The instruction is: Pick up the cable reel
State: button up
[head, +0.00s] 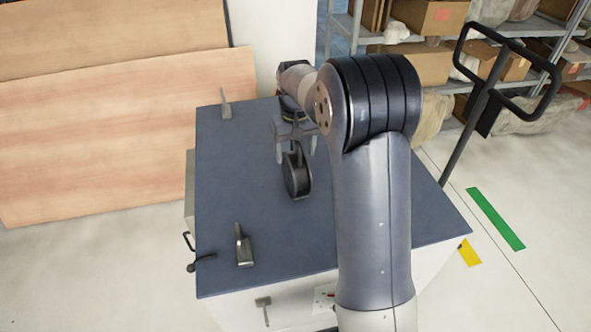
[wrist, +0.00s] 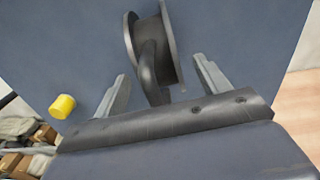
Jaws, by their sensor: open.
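The cable reel (head: 297,172) is a dark grey reel with a handle, upright on the blue-grey table top (head: 250,200). In the wrist view the reel (wrist: 168,48) shows its flanges at the top middle, with its handle reaching down between the fingers. My gripper (head: 295,148) is open over the reel's handle end. In the wrist view the two fingers of my gripper (wrist: 160,85) stand apart, one on each side of the handle. I cannot tell whether either finger touches it.
A grey tool with a flat base (head: 243,248) lies at the table's front left, another small grey tool (head: 225,105) at the back left. A yellow cylinder (wrist: 62,106) stands on the table in the wrist view. Wooden panels (head: 120,130) lean at the left. Shelves with boxes (head: 430,18) stand behind.

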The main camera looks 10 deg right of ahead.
jog(key=shift+f, duration=0.4)
grip_shut()
dwell(0.5)
jog(key=shift+r, duration=0.1)
